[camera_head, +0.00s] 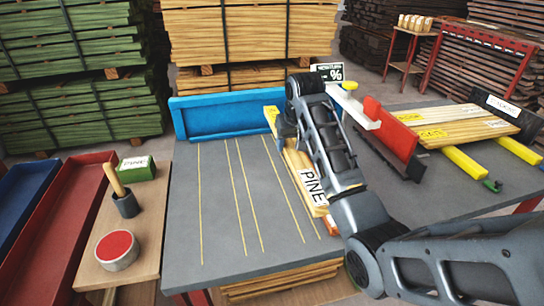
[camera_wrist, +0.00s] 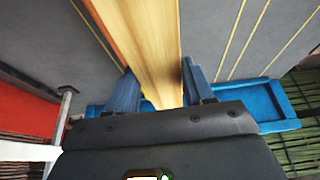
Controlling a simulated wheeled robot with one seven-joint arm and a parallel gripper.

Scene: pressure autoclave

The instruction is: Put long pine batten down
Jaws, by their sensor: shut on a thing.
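The long pine batten (camera_head: 297,165) is pale yellow wood with a white "PINE" label. It lies lengthwise over the grey table (camera_head: 222,215), right of the yellow lines, with its far end near the blue fence (camera_head: 222,117). My gripper (camera_head: 285,128) is at the batten's far part, and my arm hides some of it. In the wrist view the batten (camera_wrist: 142,40) runs between the two fingers of my gripper (camera_wrist: 160,88), which is shut on it. I cannot tell whether the batten touches the table.
A red upright plate (camera_head: 390,132) and stacked yellow battens (camera_head: 460,125) are to the right. A side bench (camera_head: 135,235) with a brush pot (camera_head: 125,204) and round tin (camera_head: 117,250) stands left. The table's lined left part is clear.

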